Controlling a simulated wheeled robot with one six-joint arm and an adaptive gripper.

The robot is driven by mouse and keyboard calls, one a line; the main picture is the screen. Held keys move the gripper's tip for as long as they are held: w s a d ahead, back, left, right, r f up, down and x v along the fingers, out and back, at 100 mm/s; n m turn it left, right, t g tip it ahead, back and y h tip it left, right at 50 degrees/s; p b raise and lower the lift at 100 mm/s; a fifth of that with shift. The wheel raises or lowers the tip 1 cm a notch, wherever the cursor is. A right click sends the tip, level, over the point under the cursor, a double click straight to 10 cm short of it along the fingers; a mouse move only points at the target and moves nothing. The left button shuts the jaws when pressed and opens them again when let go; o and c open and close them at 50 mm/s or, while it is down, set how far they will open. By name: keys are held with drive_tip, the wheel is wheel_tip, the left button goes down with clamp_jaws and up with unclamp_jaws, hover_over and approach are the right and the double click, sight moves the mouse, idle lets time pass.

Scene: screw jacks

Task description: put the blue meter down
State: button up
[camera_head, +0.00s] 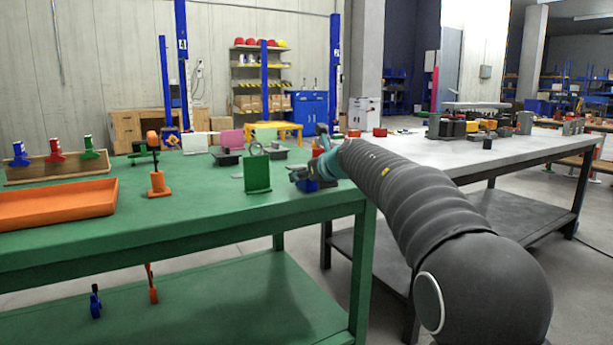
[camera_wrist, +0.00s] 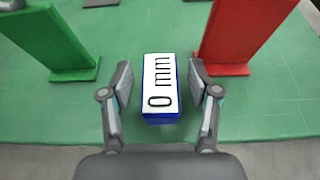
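The blue meter (camera_wrist: 161,87) is a small blue block with a white top face reading "0 mm". It appears to rest on the green table (camera_wrist: 60,115). My gripper (camera_wrist: 160,80) is open, with one finger on each side of the meter and a visible gap on both sides. In the head view my gripper (camera_head: 310,172) is at the right end of the green table, and a blue patch of the meter (camera_head: 309,185) shows below it, partly hidden by the fingers.
A green upright plate (camera_wrist: 50,40) stands left of the meter and a red one (camera_wrist: 240,35) to the right, both close to the fingers. An orange tray (camera_head: 60,200), an orange stand (camera_head: 157,182) and a wooden rack (camera_head: 50,172) are farther left on the table.

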drive_tip(key=shift+r, duration=0.1)
drive_tip(key=shift+s+d+r, duration=0.1)
drive_tip(key=v, duration=1.1)
drive_tip(key=shift+s+d, duration=0.2)
drive_tip(key=shift+s, duration=0.05)
drive_tip(key=shift+r, duration=0.15)
